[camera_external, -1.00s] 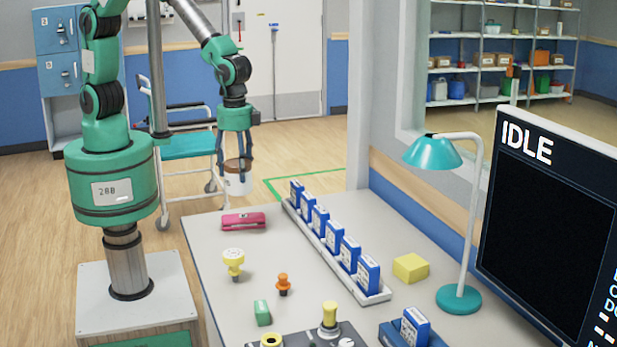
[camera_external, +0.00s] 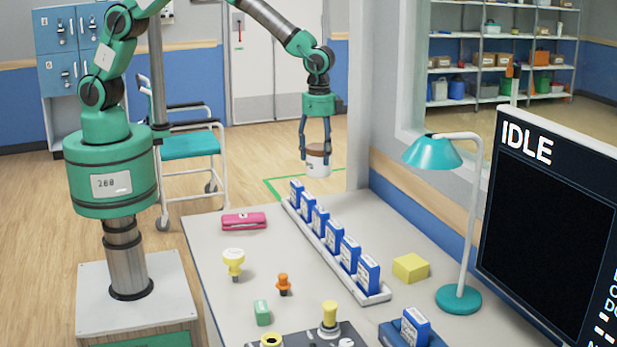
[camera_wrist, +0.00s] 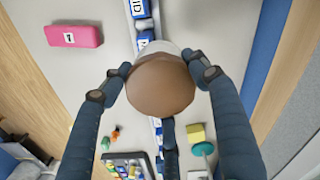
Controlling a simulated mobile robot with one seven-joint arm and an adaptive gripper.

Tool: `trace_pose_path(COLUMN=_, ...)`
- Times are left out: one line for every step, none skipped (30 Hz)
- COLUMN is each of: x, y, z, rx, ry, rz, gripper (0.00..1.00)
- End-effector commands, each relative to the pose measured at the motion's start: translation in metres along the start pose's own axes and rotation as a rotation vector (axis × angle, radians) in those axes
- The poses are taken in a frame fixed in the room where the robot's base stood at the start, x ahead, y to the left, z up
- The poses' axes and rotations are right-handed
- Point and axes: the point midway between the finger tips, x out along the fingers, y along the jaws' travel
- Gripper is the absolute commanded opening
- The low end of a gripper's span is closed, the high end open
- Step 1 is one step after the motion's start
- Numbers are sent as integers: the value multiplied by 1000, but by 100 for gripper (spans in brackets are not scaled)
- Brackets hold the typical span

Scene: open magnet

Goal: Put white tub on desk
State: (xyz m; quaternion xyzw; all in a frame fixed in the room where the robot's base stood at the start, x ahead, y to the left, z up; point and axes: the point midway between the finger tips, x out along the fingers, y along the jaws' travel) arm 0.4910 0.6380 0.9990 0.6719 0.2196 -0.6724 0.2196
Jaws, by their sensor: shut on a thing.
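The white tub (camera_external: 317,168) has a brown top and hangs upright between the fingers of my gripper (camera_external: 316,150). The tub is above the far end of the desk, apart from the surface, near the end of the row of blue boxes.
A white rack of blue boxes (camera_external: 319,222) runs along the desk. Bare desk lies left of the rack.

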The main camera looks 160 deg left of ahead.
Motion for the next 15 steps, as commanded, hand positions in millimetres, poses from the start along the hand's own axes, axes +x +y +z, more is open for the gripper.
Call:
trace_pose_path(x=0, y=-17, z=-4, rx=-7, ry=0, rz=0, gripper=16)
trace_pose_path(x=1, y=-25, z=-6, rx=-9, ry=0, rz=0, gripper=16)
trace_pose_path(x=1, y=-37, z=-10, rx=-11, ry=1, rz=0, gripper=16)
trace_pose_path(x=2, y=-46, z=-11, rx=-13, ry=1, rz=0, gripper=16)
trace_pose_path(x=3, y=-55, z=-13, rx=-14, ry=1, rz=0, gripper=16)
trace_pose_path(x=4, y=-66, z=-15, rx=-18, ry=0, rz=0, gripper=16)
trace_pose_path(x=4, y=-76, z=-17, rx=-20, ry=1, rz=0, gripper=16)
trace_pose_path(x=6, y=-84, z=-18, rx=-21, ry=0, rz=0, gripper=16)
trace_pose_path(x=6, y=-95, z=-19, rx=-23, ry=0, rz=0, gripper=16)
trace_pose_path(x=7, y=-104, z=-20, rx=-25, ry=1, rz=-1, gripper=16)
trace_pose_path(x=8, y=-111, z=-21, rx=-27, ry=1, rz=0, gripper=16)
trace_pose_path(x=9, y=-120, z=-22, rx=-27, ry=1, rz=0, gripper=16)
trace_pose_path(x=10, y=-127, z=-22, rx=-28, ry=0, rz=0, gripper=16)
trace_pose_path(x=10, y=-134, z=-23, rx=-30, ry=1, rz=-1, gripper=16)
trace_pose_path(x=10, y=-141, z=-23, rx=-32, ry=1, rz=-1, gripper=16)
